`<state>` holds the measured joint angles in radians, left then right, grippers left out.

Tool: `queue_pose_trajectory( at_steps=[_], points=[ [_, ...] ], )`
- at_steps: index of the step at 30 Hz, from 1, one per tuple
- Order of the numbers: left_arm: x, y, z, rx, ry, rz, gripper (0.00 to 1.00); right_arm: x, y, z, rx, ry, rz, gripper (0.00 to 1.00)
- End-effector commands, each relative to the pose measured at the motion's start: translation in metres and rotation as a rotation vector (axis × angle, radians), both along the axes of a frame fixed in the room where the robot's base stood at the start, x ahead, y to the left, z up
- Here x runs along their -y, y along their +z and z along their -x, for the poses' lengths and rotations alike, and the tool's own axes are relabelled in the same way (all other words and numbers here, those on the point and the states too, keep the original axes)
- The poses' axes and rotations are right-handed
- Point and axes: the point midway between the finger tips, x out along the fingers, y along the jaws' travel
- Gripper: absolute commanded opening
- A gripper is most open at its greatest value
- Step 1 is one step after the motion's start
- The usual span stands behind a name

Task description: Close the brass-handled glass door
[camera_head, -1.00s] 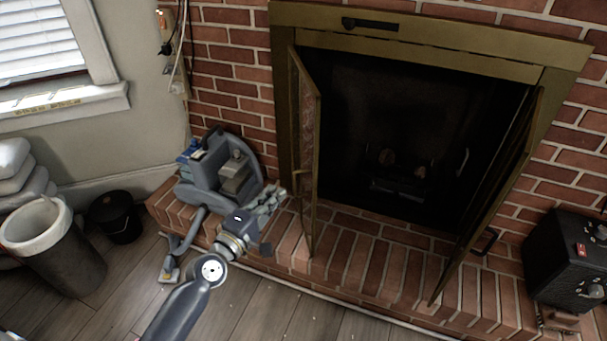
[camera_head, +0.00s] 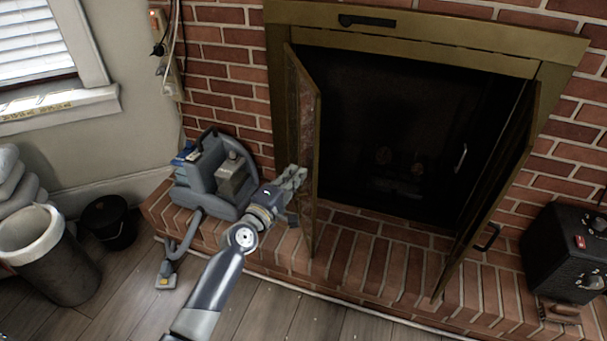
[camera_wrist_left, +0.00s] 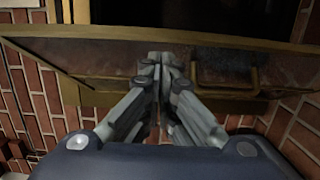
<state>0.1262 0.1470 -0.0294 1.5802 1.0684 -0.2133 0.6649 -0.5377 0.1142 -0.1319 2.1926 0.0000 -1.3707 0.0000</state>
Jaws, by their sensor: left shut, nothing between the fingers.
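The left glass door (camera_head: 303,150) of the fireplace stands open, swung out toward me. Its brass handle (camera_wrist_left: 226,88) shows in the wrist view, to the right of my fingers. My left gripper (camera_head: 302,173) is shut and empty, with its fingertips close to the outer face of this door. In the wrist view my shut fingers (camera_wrist_left: 162,60) point at the door panel (camera_wrist_left: 110,60) and overlap it; I cannot tell whether they touch. The right glass door (camera_head: 490,190) also stands open and has a dark handle (camera_head: 488,238). My right gripper is not in view.
A grey vacuum-like machine (camera_head: 213,178) sits on the brick hearth (camera_head: 385,262) beside my left arm. A black box (camera_head: 568,260) stands at the right. A bin (camera_head: 45,260) and a black bucket (camera_head: 108,222) stand at the left. The fireplace opening (camera_head: 395,130) is dark.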

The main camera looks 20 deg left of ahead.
Motion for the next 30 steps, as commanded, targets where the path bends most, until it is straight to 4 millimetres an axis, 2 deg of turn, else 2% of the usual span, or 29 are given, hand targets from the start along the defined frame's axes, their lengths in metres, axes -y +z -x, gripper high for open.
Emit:
queue_pose_trajectory(
  at_steps=[3,8,30],
  points=[
    [0.013,0.001,-0.008,0.001,0.001,0.002,0.0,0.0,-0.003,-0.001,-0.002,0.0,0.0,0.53],
    [0.02,0.001,-0.013,0.001,0.001,0.0,0.0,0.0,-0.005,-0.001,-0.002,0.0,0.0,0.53],
    [0.021,0.0,-0.012,0.0,0.0,-0.001,0.0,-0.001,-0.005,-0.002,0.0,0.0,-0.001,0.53]
  ],
)
